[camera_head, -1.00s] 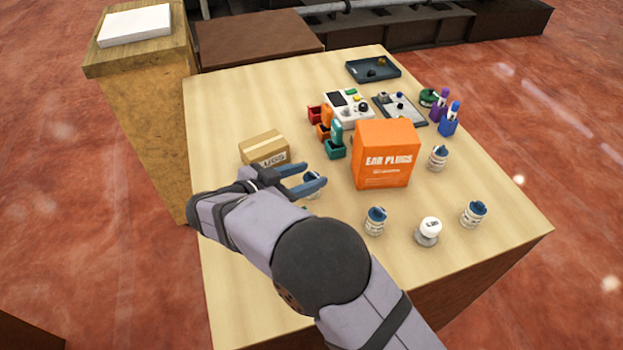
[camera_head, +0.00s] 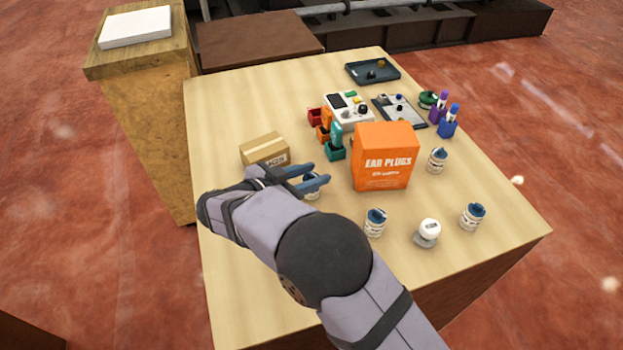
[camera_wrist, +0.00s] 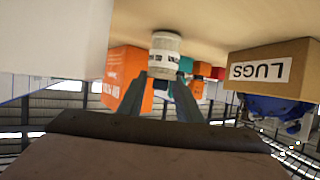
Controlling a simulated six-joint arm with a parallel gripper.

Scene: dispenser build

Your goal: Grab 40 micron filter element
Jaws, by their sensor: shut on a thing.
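A small white canister with dark label print (camera_head: 313,194) stands by my gripper on the near left of the table, partly hidden by the fingers. It also shows in the wrist view (camera_wrist: 165,48), between the fingertips. My gripper (camera_head: 318,175) has its fingers around this canister and is shut on it. Similar white canisters with blue caps stand to the right: one near the front (camera_head: 375,224), one at the right (camera_head: 473,218), one behind (camera_head: 437,162). A white-capped one (camera_head: 428,231) stands between the front two. No label is readable enough to confirm 40 micron.
An orange ear plugs box (camera_head: 386,160) stands right of my gripper. A cardboard box marked LUGS (camera_wrist: 262,72) sits close by, behind the gripper in the head view (camera_head: 264,150). Coloured bins (camera_head: 335,150) and a white device (camera_head: 347,107) are farther back. The left table strip is clear.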

